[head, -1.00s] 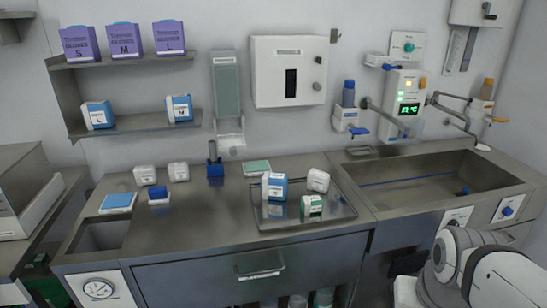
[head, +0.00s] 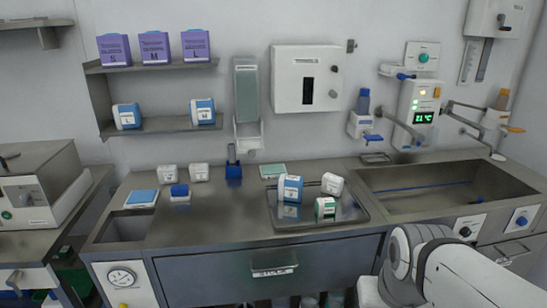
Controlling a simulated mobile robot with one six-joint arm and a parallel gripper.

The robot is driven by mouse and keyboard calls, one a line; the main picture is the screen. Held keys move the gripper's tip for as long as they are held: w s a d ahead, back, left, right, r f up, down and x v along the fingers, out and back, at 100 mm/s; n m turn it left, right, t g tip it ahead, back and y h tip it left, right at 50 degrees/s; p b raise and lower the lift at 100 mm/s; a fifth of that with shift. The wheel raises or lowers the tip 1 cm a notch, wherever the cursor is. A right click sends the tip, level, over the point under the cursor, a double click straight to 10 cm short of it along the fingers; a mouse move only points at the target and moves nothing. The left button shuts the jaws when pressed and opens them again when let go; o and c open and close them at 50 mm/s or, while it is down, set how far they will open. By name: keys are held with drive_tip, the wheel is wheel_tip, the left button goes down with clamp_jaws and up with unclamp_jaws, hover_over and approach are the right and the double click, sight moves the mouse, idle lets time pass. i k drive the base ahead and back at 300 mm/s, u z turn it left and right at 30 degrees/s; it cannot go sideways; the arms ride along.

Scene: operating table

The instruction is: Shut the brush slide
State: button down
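No part in view is clearly labelled as the brush slide. A tall wall dispenser (head: 247,88) with a grey-green front hangs above the counter, with a white tray-like piece (head: 249,143) jutting out at its lower end. I cannot tell whether that piece is the brush slide or how far out it is. A wide grey drawer (head: 210,275) with a labelled handle (head: 274,270) is under the counter. Only pale links of my arm show at the bottom right. My gripper is outside the picture.
A shallow metal tray (head: 350,214) on the counter holds several small boxes. A basin (head: 400,203) lies to its right. Shelves (head: 160,125) with glove boxes are at the upper left. A white wall cabinet (head: 307,78) and a control unit (head: 418,115) hang farther right.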

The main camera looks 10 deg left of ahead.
sight(251, 146)
drive_tip(key=z, duration=0.05)
drive_tip(key=i, duration=1)
drive_tip(key=u, duration=0.05)
